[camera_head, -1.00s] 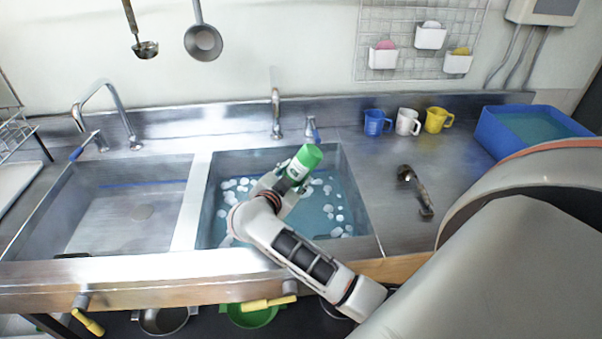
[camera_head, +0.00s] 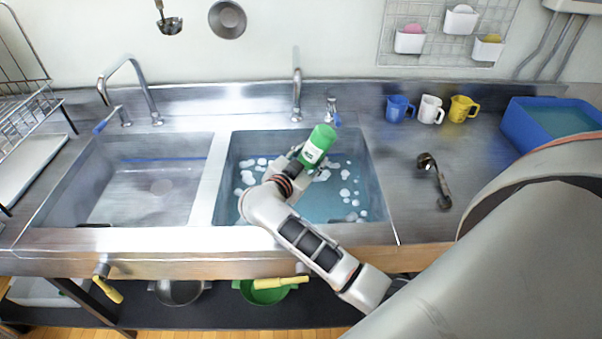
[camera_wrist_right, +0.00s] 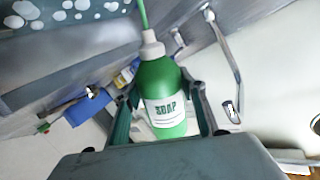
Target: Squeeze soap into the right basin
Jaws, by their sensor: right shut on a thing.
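The green soap bottle (camera_head: 318,147) has a white label, reading SOAP in the right wrist view (camera_wrist_right: 166,97). My right gripper (camera_head: 297,160) is shut on it, with a finger on either side in the wrist view. In the head view, the bottle is tilted over the right basin (camera_head: 224,190), its green base up and its nozzle end hidden by my gripper. In the wrist view, a thin green streak (camera_wrist_right: 143,14) extends from the white nozzle (camera_wrist_right: 151,46). The right basin holds bluish water with white foam patches. My left gripper is not in view.
The left basin (camera_head: 150,187) looks empty of water. A faucet (camera_head: 297,95) stands behind the right basin. Blue, white and yellow mugs (camera_head: 430,109), a dark metal utensil (camera_head: 436,182) and a blue tub (camera_head: 520,130) stand or lie on the right counter.

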